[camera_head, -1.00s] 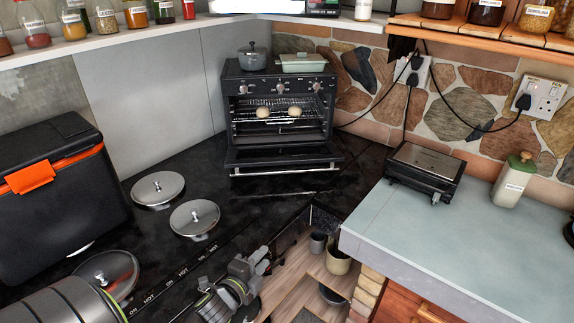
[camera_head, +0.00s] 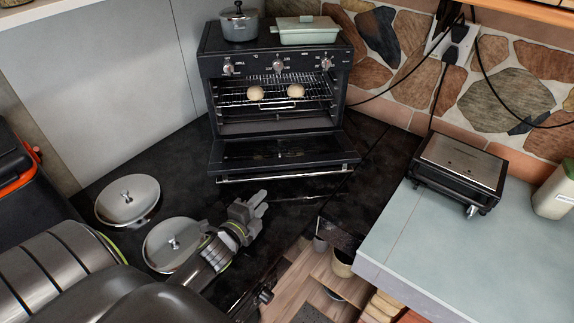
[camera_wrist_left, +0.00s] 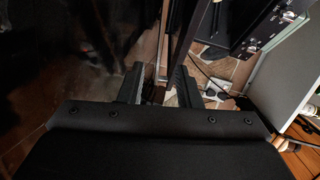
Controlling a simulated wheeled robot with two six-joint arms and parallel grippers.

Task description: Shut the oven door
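The black oven (camera_head: 275,65) stands at the back of the dark counter. Its door (camera_head: 283,156) is folded down open toward me, with a pale handle bar (camera_head: 285,177) along its front edge. Two round pale items (camera_head: 256,93) sit on the rack inside. My left gripper (camera_head: 262,204) is just in front of the door, below its left half, and appears apart from the handle. In the left wrist view its two fingers (camera_wrist_left: 158,84) are spread with nothing between them. A dark upright bar crosses just beyond them; I cannot tell what it is. My right gripper is not in view.
A grey pot (camera_head: 239,25) and a green dish (camera_head: 305,30) stand on the oven. Two round steel lids (camera_head: 127,199) lie on the counter at left. A grill (camera_head: 459,168) stands on the grey worktop (camera_head: 450,250) at right, with cables behind it.

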